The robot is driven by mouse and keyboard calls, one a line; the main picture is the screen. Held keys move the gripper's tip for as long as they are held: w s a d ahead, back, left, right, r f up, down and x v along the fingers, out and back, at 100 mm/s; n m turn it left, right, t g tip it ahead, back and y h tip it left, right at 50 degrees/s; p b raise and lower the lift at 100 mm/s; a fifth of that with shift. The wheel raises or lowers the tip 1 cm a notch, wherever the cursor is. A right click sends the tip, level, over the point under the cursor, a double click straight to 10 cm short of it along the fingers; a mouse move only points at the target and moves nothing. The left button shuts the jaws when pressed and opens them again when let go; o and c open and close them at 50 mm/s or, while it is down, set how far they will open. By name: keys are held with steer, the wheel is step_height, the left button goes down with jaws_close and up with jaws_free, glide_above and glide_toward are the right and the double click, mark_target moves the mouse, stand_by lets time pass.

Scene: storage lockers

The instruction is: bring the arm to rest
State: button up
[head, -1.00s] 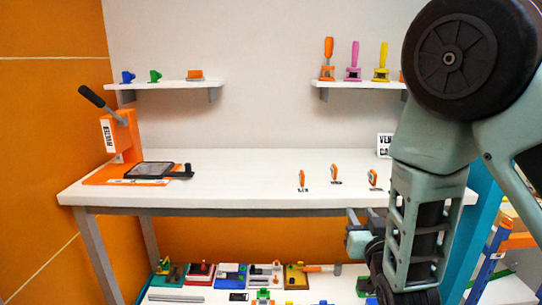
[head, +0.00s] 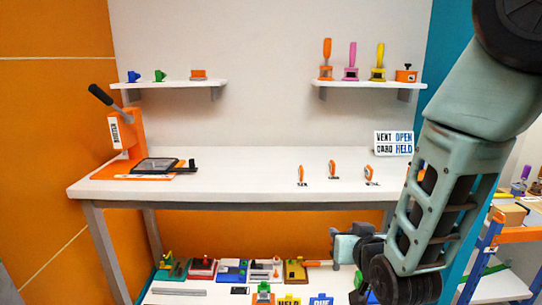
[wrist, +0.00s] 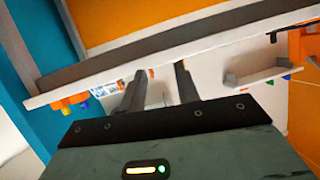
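My arm hangs down on the right side of the head view, in front of the workbench. Its wrist end (head: 350,249) is low, beside the bench's front edge, and its fingers cannot be made out there. In the wrist view my gripper (wrist: 160,69) has its two dark fingers apart, with nothing held between them. That view is strongly tilted; the fingers overlap the bench edge in the picture, and I cannot tell whether they touch it.
The white workbench (head: 240,187) carries an orange lever press (head: 127,135), a dark plate, small orange-topped pieces and a sign (head: 394,143). Two shelves hold stamps and small parts. A lower shelf holds several coloured fixtures. A blue-orange rack (head: 487,246) stands at right.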

steer(key=s+a+n+g+y, duration=0.1)
steer(key=s+a+n+g, duration=0.3)
steer(key=s, duration=0.5)
steer(key=s+a+n+g+y, duration=0.1)
steer(key=s+a+g, duration=0.1)
steer(key=s+g, duration=0.6)
steer(key=s+d+r+n+g+h, duration=0.1)
steer(key=s+d+r+n+h, duration=0.2)
steer(key=s, duration=0.8)
step_height(320, 180, up, 13)
steer(key=p, duration=1.3)
steer(key=shift+s+d+m+g, duration=0.15)
steer(key=shift+d+m+g, duration=0.15)
steer(key=shift+d, duration=0.15)
